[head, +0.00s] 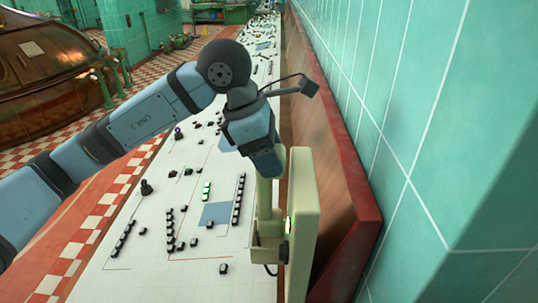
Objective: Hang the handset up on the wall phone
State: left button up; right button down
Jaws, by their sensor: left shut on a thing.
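The cream wall phone (303,226) stands upright at the lower middle, beside the red-brown board. A small green light glows on its side. The cream handset (264,194) hangs upright under my left gripper (265,168), which is shut on its upper part and hides its top. The handset's lower end is at the phone's holder (266,246), on the left side of the phone. I cannot tell whether it is seated in the holder or just in front of it. My right gripper is out of view.
A long white panel (150,246) with several black buttons and some green-lit ones runs below. A red-brown board (330,165) and teal tiled wall (440,120) close off the right. A copper kettle (40,75) stands at the far left on a checkered floor.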

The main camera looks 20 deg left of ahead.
pick_arm(q)
jog(key=shift+b, duration=0.7)
dwell(1.4)
jog(key=shift+f+b, duration=2.45)
jog(key=shift+f, duration=0.15)
dwell(1.0)
jog(key=o, duration=1.4)
jog(key=shift+o, duration=0.3)
jog(key=p+v, duration=0.3)
jog(key=v, duration=0.5)
